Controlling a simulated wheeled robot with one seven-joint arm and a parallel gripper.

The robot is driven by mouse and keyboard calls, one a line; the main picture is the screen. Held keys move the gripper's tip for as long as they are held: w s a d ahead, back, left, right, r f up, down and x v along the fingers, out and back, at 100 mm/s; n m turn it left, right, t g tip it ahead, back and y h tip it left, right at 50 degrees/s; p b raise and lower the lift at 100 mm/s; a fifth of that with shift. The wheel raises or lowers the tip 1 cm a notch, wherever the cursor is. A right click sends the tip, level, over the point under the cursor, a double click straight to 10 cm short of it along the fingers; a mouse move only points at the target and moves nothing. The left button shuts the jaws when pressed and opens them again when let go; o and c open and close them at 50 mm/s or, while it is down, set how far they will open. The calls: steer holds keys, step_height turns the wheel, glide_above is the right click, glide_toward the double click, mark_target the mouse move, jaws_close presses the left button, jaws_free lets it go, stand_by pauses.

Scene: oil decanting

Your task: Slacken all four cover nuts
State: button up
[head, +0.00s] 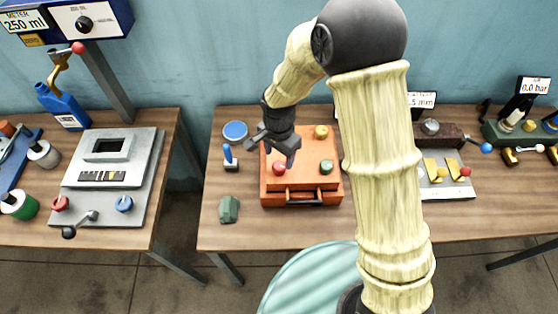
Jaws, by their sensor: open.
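The orange box (304,186) with a flat cover stands on the right-hand table. Three coloured nuts show on its cover: a red nut (279,169) at the front left, a green nut (326,167) at the front right and a yellow nut (321,132) at the back right. The back left corner is hidden behind my gripper, so a nut there cannot be seen. My gripper (273,152) is open over the left part of the cover, just behind the red nut. I cannot tell whether it touches anything.
A blue-topped round jar (235,131), a blue-handled lever (229,158) and a dark green block (228,209) stand left of the box. A dark handle (305,202) juts from its front. A fixture with yellow parts (446,178) is at right. The table front is mostly clear.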

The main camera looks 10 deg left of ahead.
mark_target(279, 165)
steer(key=shift+f+p, duration=0.45)
steer(key=shift+f, duration=2)
steer(key=c, duration=1)
